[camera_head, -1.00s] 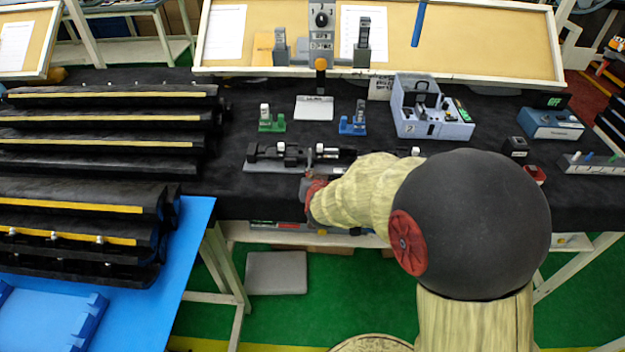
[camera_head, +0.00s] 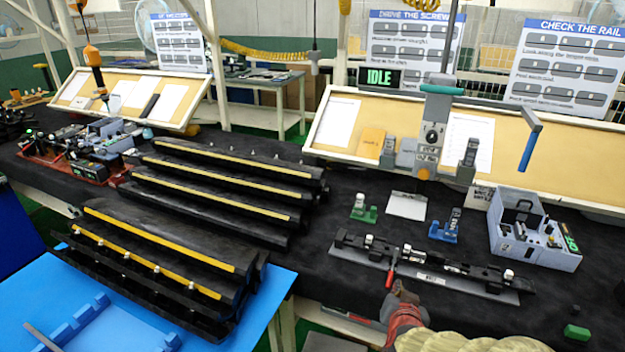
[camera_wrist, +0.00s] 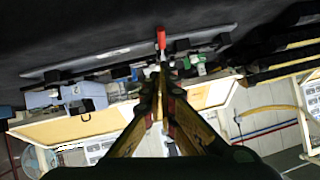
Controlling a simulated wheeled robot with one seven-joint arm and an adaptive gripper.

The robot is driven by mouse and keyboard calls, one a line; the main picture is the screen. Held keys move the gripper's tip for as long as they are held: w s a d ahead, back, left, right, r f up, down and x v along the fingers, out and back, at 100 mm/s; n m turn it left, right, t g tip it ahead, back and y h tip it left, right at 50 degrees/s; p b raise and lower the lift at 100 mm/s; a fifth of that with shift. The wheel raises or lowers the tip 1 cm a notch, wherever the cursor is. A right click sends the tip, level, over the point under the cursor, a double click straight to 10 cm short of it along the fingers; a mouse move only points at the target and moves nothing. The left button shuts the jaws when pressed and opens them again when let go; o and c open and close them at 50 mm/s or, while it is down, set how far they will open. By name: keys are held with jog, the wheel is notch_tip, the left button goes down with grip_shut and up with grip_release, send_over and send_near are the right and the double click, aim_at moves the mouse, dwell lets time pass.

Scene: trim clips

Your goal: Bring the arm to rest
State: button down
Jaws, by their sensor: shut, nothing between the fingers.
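My gripper (camera_head: 400,291) is at the front edge of the black table, just in front of a dark rail fixture (camera_head: 430,262) on a grey base. In the wrist view my gripper (camera_wrist: 160,72) has its fingers together and holds nothing. A red-handled piece (camera_head: 391,278) stands at the rail fixture beside the fingertips. In the wrist view this red handle (camera_wrist: 161,38) shows just beyond the fingertips; I cannot tell whether they touch. My arm reaches in from the bottom right.
Long black trim parts (camera_head: 215,185) lie stacked at left, some over a blue surface (camera_head: 60,310). A blue-grey box (camera_head: 535,235), a green clip stand (camera_head: 364,212) and a blue one (camera_head: 446,230) stand behind the rail. A green block (camera_head: 577,333) sits front right.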

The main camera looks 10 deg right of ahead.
jog(key=s+a+f+n+g+y, duration=0.1)
jog(key=s+a+f+g+y, duration=0.15)
jog(key=a+f, duration=0.25)
jog(key=s+a+r+n+g+y, duration=0.2)
jog(key=s+a+n+g+y, duration=0.1)
jog(key=s+a, duration=0.35)
jog(key=s+a+r+n, duration=0.1)
jog(key=s+r, duration=0.4)
jog(key=r, duration=0.3)
jog(key=s+a+r+n, duration=0.1)
jog(key=s+r+n, duration=0.1)
jog(key=s+r, duration=0.4)
jog(key=shift+r+n+h, duration=0.3)
jog(key=shift+r+h, duration=0.05)
jog(key=shift+r, duration=0.55)
